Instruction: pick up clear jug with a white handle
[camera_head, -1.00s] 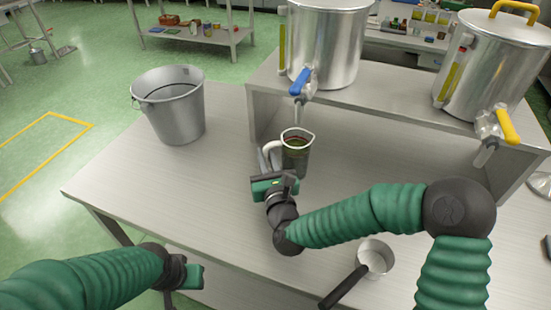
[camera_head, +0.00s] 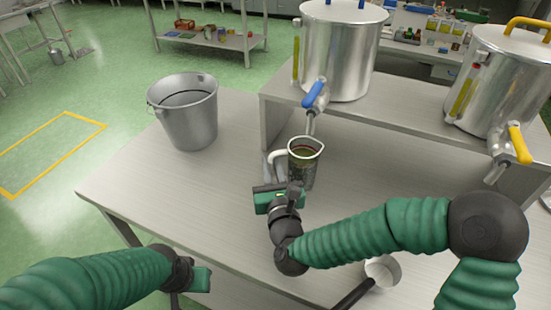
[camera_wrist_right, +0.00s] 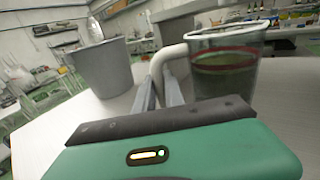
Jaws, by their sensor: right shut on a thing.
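The clear jug (camera_head: 304,160) with a white handle (camera_head: 279,157) stands upright on the metal table, below the blue-handled tap, with a dark greenish content. In the right wrist view the jug (camera_wrist_right: 224,70) is at the right, a red line near its rim, its handle (camera_wrist_right: 162,66) between my fingers. My right gripper (camera_head: 270,165) is shut on the handle; its fingers show in the wrist view (camera_wrist_right: 160,90). My left gripper (camera_head: 195,290) is at the lower left, away from the jug; its fingers are too unclear to judge.
A metal bucket (camera_head: 189,128) stands left of the jug. A raised metal shelf (camera_head: 400,110) behind carries two steel tanks, one with a blue tap (camera_head: 316,93), one with a yellow tap (camera_head: 517,143). A small saucepan (camera_head: 383,271) lies at the front, partly hidden by my right arm.

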